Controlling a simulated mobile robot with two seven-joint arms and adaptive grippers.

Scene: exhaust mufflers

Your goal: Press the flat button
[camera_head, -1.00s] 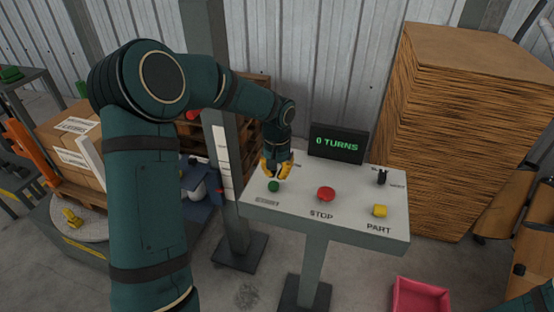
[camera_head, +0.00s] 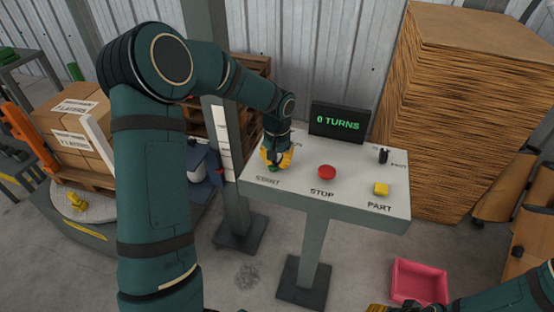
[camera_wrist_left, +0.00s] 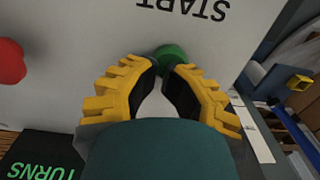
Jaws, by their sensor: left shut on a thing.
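The control panel (camera_head: 345,203) carries a green START button (camera_wrist_left: 168,52), a red STOP button (camera_head: 327,172) and a yellow PART button (camera_head: 381,189). My left gripper (camera_head: 275,166) reaches down from the left over the panel's left end, at the green button. In the left wrist view its yellow fingertips (camera_wrist_left: 166,66) are drawn in at the green button's near edge, shut on it. The fingers mostly hide this button in the head view. My right gripper (camera_head: 377,308) shows only as a yellow bit at the bottom edge; its fingers are cut off.
A display (camera_head: 338,121) reading 0 TURNS stands at the panel's back. A black switch (camera_head: 383,156) sits at the back right. A pink bin (camera_head: 419,281) is on the floor. A grey post (camera_head: 232,175) stands left of the panel, near my left arm.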

